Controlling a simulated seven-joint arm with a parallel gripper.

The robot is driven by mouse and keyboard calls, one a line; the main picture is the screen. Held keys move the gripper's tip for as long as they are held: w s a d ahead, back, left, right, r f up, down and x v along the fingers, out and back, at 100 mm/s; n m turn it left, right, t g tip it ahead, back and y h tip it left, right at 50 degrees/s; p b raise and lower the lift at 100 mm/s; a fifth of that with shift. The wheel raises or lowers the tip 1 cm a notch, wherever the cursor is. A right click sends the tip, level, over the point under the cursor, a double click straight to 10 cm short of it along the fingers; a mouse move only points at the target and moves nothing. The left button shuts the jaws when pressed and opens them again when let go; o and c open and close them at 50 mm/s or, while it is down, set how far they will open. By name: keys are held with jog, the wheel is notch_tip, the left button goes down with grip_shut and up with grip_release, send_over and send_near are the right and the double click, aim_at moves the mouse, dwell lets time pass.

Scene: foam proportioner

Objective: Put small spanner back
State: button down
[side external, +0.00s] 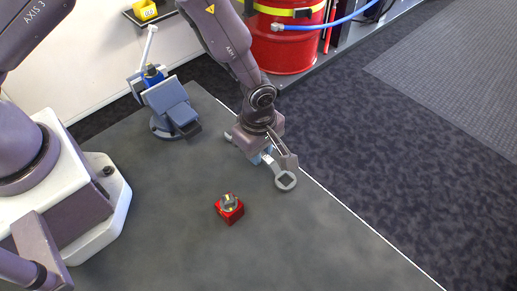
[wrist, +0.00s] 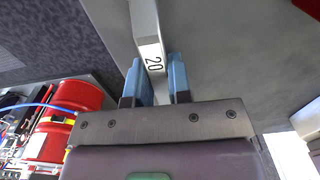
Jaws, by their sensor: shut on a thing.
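The spanner (side external: 284,179) is grey, with a ring-like end that has a dark opening. My gripper (side external: 262,157) is shut on its handle, near the table's right edge, and the ring end points down and right in the side view. In the wrist view the spanner's handle (wrist: 148,28) carries a label reading 20 and passes between the blue fingertips of my gripper (wrist: 160,78). The ring end is out of the wrist view. I cannot tell how far the spanner is above the table.
A small red block with a grey and yellow top (side external: 229,209) sits on the dark table (side external: 330,255). A blue-grey vise (side external: 172,105) stands at the table's back left. A red drum (side external: 284,45) stands beyond the table. The front of the table is clear.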

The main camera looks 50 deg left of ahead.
jog(key=shift+f, duration=0.15)
jog(key=c, duration=1.5)
grip_release()
jog(key=shift+f, duration=0.1)
jog(key=o, duration=0.4)
jog(key=shift+o, duration=0.2)
